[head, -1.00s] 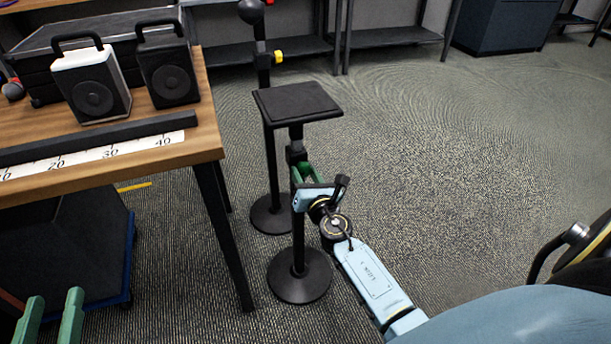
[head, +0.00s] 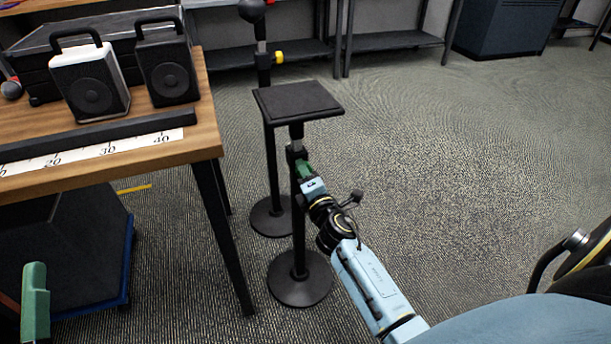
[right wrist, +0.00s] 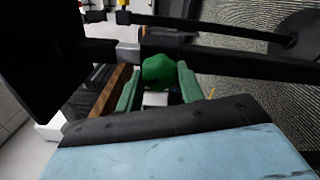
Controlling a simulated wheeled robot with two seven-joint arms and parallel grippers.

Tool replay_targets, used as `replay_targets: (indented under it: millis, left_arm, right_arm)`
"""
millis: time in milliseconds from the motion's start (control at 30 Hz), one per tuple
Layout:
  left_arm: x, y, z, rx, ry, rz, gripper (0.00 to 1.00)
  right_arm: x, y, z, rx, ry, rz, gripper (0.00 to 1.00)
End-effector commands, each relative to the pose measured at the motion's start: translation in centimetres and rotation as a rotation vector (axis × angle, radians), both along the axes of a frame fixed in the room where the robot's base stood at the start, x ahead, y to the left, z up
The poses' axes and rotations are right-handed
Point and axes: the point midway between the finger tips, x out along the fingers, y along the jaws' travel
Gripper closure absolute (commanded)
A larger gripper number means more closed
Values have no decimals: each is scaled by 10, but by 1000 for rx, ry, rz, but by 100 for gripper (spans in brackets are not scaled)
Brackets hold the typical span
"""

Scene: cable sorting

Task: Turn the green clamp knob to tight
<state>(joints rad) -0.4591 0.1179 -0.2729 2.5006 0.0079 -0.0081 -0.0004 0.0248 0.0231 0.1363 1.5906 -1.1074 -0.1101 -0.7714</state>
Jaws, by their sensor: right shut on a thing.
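The green clamp knob (right wrist: 158,70) sits on the dark post of the stand with the flat black top plate (head: 298,102). In the right wrist view it lies between my two green fingers. My right gripper (head: 303,168) is shut on the knob, just below the plate; in the head view the fingers and knob are hard to tell apart. A bright metal section of the post (right wrist: 128,52) shows beside the knob. My left gripper (head: 35,285) shows only as green finger at the lower left edge, away from the stand; its opening cannot be judged.
A second stand with a yellow knob (head: 278,57) stands just behind. A wooden table (head: 206,125) at the left carries two speakers (head: 90,85) and a ruler (head: 95,153). A blue-edged dark platform (head: 128,262) lies under it.

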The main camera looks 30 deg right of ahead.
Motion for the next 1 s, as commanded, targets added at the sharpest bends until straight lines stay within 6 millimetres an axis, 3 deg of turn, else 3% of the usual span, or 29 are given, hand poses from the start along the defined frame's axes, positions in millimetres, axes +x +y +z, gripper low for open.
replay_targets:
  millis: [500,1000]
  left_arm:
    - [6,0,-10,27,82,3,64]
    - [10,3,-27,55,166,14,64]
  right_arm:
    - [0,-1,2,388,-94,-3,85]
    - [0,-1,1,503,-121,-3,85]
